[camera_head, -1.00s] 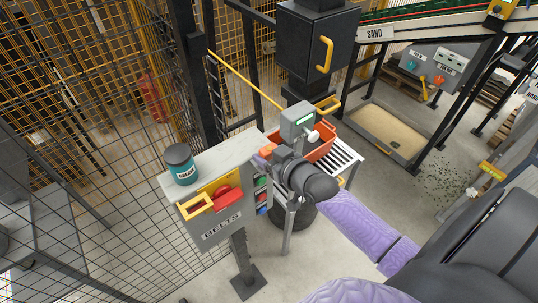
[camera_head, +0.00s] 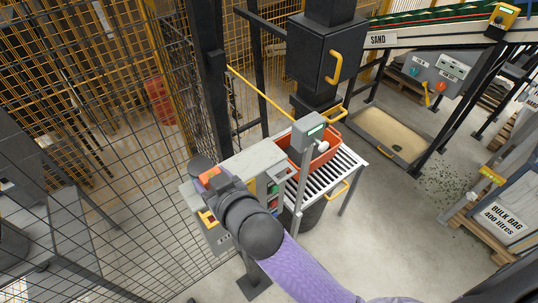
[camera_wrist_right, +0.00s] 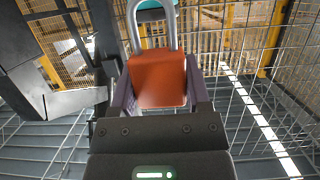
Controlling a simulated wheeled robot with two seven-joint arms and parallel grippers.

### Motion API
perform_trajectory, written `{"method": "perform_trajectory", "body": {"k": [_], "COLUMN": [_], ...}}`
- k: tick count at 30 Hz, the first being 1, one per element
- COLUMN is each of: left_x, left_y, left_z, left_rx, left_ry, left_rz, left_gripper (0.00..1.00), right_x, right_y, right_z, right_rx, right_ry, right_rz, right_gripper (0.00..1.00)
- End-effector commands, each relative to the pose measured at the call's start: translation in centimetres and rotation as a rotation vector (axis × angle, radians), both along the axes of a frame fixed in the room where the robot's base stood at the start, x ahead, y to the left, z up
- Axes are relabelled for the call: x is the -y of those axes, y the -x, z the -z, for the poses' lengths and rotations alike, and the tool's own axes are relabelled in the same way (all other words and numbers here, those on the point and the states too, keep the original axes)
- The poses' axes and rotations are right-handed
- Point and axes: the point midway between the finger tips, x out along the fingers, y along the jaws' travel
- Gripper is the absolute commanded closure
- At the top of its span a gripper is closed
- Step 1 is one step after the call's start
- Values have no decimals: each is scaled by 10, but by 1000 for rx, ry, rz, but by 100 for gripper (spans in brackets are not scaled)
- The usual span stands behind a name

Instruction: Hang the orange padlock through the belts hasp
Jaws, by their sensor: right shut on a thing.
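My right gripper (camera_head: 207,182) is shut on the orange padlock (camera_head: 209,174), held above the grey belts box (camera_head: 220,240). In the right wrist view, the padlock's orange body (camera_wrist_right: 160,76) sits between the fingers of the gripper (camera_wrist_right: 160,97), with its grey shackle (camera_wrist_right: 174,25) pointing up the picture, away from the gripper. The yellow hasp part (camera_head: 208,218) on the box's front shows only in part; my right arm hides the red handle and most of the label. Padlock and hasp look apart. My left gripper is out of view.
A dark-lidded jar (camera_head: 200,162) stands just behind the padlock on the box's pale top (camera_head: 255,160); its teal side shows in the wrist view (camera_wrist_right: 153,14). A mesh fence (camera_head: 110,190) runs along the left. A grey post-mounted box (camera_head: 308,130) and red crate (camera_head: 325,155) stand right.

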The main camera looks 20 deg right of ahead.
Motion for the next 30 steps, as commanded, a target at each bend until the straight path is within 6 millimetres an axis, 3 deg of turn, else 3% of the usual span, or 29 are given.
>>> {"method": "perform_trajectory", "body": {"k": [5,18,30], "left_x": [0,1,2], "left_y": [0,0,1], "left_z": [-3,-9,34], "left_rx": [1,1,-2], "left_ry": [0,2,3], "left_rz": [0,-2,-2], "left_gripper": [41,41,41], "right_x": [-19,-19,-19], "right_y": [4,4,3], "right_z": [-9,-10,43], "right_rx": [0,-1,0], "right_ry": [1,2,3], "right_rz": [-20,-19,-20], "right_gripper": [100,100,100]}}
